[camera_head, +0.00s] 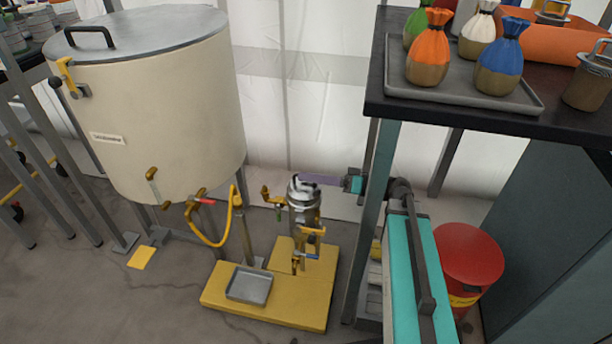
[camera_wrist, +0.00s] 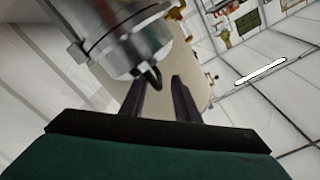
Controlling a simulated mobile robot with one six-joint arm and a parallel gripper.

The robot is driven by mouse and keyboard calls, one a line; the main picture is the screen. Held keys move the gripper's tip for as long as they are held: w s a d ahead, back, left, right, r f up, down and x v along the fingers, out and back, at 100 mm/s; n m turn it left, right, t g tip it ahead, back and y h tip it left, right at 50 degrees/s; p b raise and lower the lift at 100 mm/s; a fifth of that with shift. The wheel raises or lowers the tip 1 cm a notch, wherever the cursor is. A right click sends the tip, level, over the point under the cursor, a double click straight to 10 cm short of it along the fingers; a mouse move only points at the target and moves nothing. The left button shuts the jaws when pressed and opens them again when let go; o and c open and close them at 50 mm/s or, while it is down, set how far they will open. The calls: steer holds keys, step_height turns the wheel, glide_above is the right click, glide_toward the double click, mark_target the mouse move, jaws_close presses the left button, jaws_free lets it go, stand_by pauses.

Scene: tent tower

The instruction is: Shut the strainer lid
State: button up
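The strainer (camera_head: 304,212) is a small silver metal cylinder standing upright on yellow-handled pipework, left of the dark table. Its round lid (camera_head: 299,189) is at the top; how far it is shut is too small to tell. My gripper (camera_head: 303,178) reaches in from the right at the height of the lid. In the wrist view the strainer's metal body (camera_wrist: 122,35) fills the upper left, with a dark loop handle (camera_wrist: 153,78) at its near end. My gripper's two dark fingers (camera_wrist: 158,88) are apart, with the loop near and between their tips. I cannot tell whether they touch it.
A large cream tank (camera_head: 160,115) stands at the left, with a yellow hose (camera_head: 208,238) below. A yellow platform (camera_head: 285,300) carries a grey tray (camera_head: 249,285). The dark table (camera_head: 470,112) holds several tied bags. A red drum (camera_head: 470,258) stands at the right.

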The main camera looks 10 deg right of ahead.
steer(key=p+v, duration=0.3)
steer(key=v, duration=0.9)
steer(key=shift+s+d, duration=0.1)
steer(key=shift+d, duration=0.05)
stand_by(0.3)
